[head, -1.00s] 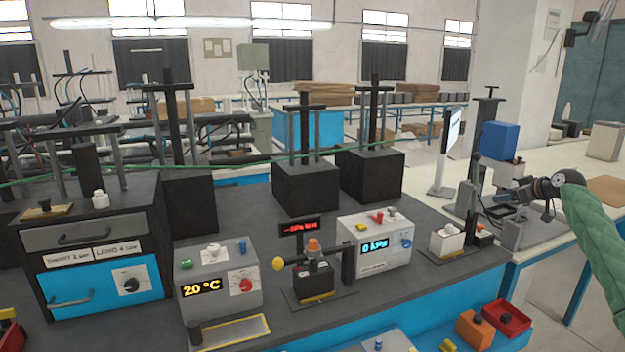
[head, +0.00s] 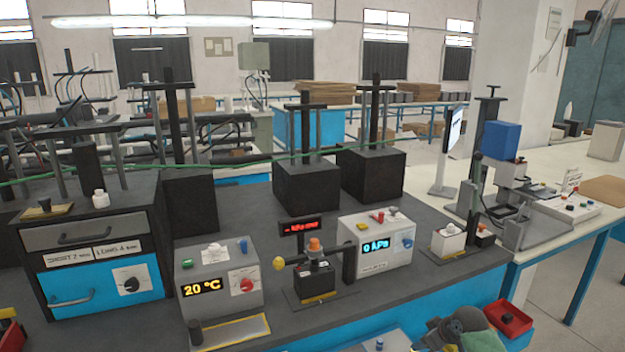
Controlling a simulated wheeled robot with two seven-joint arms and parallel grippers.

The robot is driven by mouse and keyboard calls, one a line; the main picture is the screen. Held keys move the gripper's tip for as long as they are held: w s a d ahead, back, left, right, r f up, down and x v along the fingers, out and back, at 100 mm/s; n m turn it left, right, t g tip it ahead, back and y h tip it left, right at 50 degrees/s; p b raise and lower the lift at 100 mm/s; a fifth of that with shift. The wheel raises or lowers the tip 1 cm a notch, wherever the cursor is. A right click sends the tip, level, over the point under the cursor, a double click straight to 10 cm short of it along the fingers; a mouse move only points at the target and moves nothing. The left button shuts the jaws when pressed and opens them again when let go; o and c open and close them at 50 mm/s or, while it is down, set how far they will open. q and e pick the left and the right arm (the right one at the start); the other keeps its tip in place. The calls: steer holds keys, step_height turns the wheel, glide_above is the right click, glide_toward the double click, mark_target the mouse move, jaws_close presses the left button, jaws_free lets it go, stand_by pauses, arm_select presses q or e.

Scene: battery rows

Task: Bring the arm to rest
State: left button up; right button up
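My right gripper (head: 428,340) is low at the bottom edge of the head view, right of centre, in front of the bench. The green-sleeved end of my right arm (head: 478,324) shows beside it. The gripper is small and partly cut off by the frame, so I cannot tell whether its fingers are open or shut. No held object can be made out. My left gripper and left arm are not in view.
A red bin (head: 511,321) sits just right of my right arm. A grey box with a "0 kPa" display (head: 376,249), a box reading 20 °C (head: 217,279) and a small clamp fixture (head: 315,279) stand on the dark bench. A press stand (head: 483,160) is at right.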

steer(key=s+a+f+m, duration=0.1)
steer(key=s+a+f, duration=0.2)
steer(key=s, duration=0.5)
steer(key=s+a+f+g+h, duration=0.1)
steer(key=s+a+f, duration=0.1)
steer(key=s+a, duration=0.35)
steer(key=s+a+f+m, duration=0.1)
steer(key=s+f, duration=0.2)
steer(key=s, duration=0.6)
steer(key=s+a+r+m+g+h, duration=0.1)
steer(key=s+r+m, duration=0.1)
steer(key=s, duration=0.9)
steer(key=s+a+r+m+g+h, duration=0.1)
steer(key=s+r, duration=0.1)
steer(key=s, duration=0.9)
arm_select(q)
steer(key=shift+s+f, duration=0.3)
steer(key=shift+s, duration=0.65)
arm_select(e)
steer(key=s+a+f+g, duration=0.1)
steer(key=a+f, duration=0.1)
steer(key=f, duration=1.3)
steer(key=s+a+f, duration=0.1)
steer(key=a+f, duration=0.2)
steer(key=f, duration=1.2)
steer(key=shift+s+f+g+y, duration=0.2)
steer(key=shift+g+y, duration=0.1)
steer(key=shift+g, duration=0.1)
